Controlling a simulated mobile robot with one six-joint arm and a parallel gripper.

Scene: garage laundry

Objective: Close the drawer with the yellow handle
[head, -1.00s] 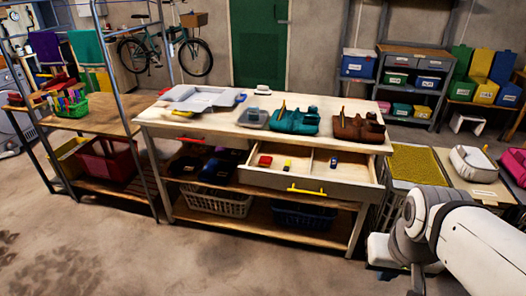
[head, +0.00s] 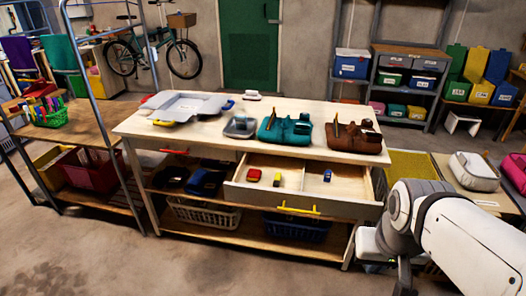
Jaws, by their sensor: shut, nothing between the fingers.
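The drawer with the yellow handle is the right one under the wooden workbench top, and it stands pulled open. Its front (head: 345,209) faces me, with the yellow handle (head: 298,210) at the middle. A divider splits the inside. A red item (head: 254,175) and a yellow item (head: 278,179) lie left of it, and a blue item (head: 327,176) lies right of it. My arm reaches in from the right edge and bends beside the drawer's right end. I cannot make out my gripper's fingers.
The workbench top (head: 290,108) carries a grey tray (head: 190,105), a teal caddy (head: 285,129) and a brown caddy (head: 353,137). A red-handled drawer (head: 174,152) at left looks shut. Baskets stand on the lower shelf. The floor (head: 200,265) in front is clear.

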